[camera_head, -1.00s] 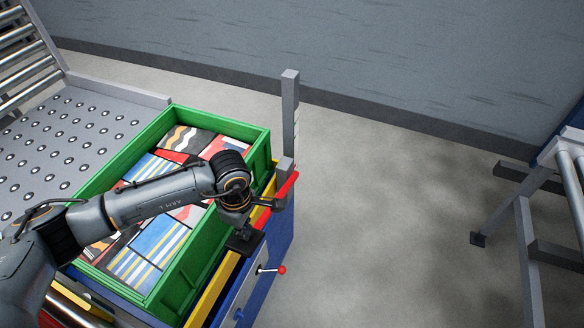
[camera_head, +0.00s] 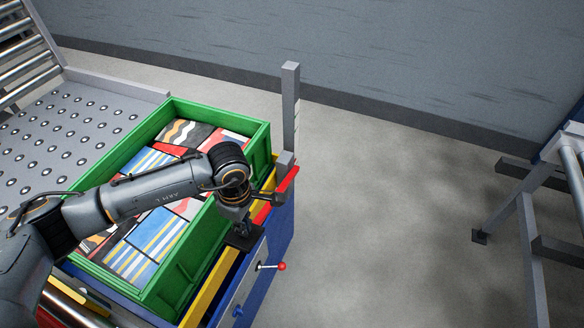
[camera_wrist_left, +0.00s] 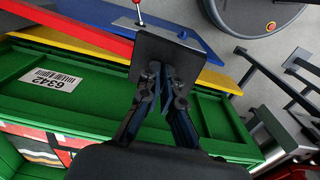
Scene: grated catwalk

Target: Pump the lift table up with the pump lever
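The lift table (camera_head: 275,235) has a blue side with yellow and red bars along its top. The pump lever (camera_wrist_left: 85,32) appears as a red bar ending at a dark square plate (camera_wrist_left: 180,48) in the left wrist view; its red far part shows beside the crate in the head view (camera_head: 288,182). My left gripper (camera_head: 243,232) is at the plate, with its fingers (camera_wrist_left: 160,75) close together on the near edge. The fingers hide the exact contact. A small rod with a red knob (camera_head: 282,266) sticks out of the table's side. My right gripper is out of view.
A green crate (camera_head: 262,140) full of striped packages stands on the table, close beside my arm. A grey post (camera_head: 290,105) rises at the far corner. A grey ball-transfer surface (camera_head: 60,135) lies left. Open floor (camera_head: 390,220) separates the table from a frame (camera_head: 530,225).

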